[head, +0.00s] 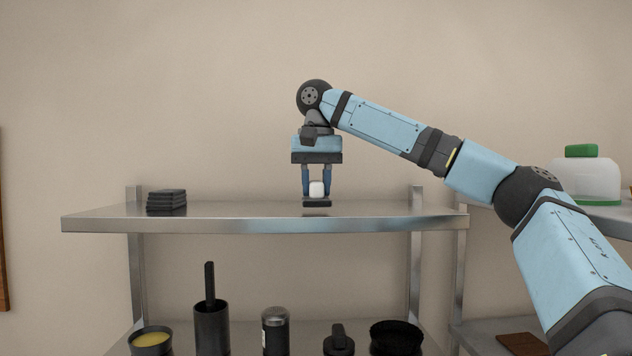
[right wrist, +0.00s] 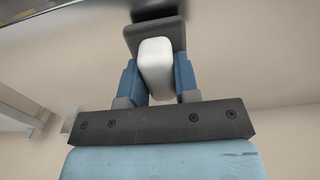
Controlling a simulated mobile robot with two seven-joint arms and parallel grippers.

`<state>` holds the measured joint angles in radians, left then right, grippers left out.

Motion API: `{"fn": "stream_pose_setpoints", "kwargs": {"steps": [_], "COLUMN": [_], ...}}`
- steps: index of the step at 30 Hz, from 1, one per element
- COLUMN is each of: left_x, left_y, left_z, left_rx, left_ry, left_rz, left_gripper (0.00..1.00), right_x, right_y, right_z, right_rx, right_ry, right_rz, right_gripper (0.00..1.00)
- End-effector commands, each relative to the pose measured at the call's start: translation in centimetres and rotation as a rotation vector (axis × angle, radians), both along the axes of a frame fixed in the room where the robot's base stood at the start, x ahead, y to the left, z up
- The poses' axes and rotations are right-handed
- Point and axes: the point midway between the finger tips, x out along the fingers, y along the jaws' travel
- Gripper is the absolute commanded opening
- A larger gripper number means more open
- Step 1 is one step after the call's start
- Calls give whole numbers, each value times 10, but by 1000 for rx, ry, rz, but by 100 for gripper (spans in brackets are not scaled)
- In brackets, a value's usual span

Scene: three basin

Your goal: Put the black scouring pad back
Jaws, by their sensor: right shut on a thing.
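My right gripper (head: 316,192) points down over the steel shelf (head: 255,213), right of its middle. Its two blue fingers are shut on the white grip of the black scouring pad (head: 317,203). The pad is a flat dark slab under the white block. It hangs level just over the shelf top or touches it; I cannot tell which. In the right wrist view, the white block sits between the fingers of the right gripper (right wrist: 157,82), with the dark pad (right wrist: 154,36) beyond the tips. My left gripper is not in view.
A stack of black pads (head: 167,200) lies on the shelf's left part. The shelf top between stack and gripper is bare. Below stand a yellow-filled bowl (head: 152,341), a dark holder (head: 211,328) and several other dark items. A green-capped jug (head: 584,177) stands at right.

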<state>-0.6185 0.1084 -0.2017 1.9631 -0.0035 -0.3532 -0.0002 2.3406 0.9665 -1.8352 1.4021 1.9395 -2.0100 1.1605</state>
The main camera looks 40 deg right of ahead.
Motion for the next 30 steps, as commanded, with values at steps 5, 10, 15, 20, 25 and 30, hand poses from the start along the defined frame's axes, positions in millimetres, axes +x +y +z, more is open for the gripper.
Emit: {"fn": "stream_pose_setpoints", "kwargs": {"steps": [5,10,15,20,25,30], "left_x": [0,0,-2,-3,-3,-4], "left_y": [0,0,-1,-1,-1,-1], "left_z": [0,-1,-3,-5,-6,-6], "left_rx": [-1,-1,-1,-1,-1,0], "left_ry": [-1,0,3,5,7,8], "left_rz": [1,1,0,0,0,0], "left_gripper": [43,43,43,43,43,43], "right_x": [0,0,0,0,0,0], "right_y": [0,0,0,0,0,0], "right_z": [0,-2,-5,-9,-12,-12], "right_rx": [0,0,0,1,1,0], "right_ry": [0,0,0,1,1,0], "right_rz": [0,0,0,0,0,0], "right_gripper": [3,3,3,3,3,59]}}
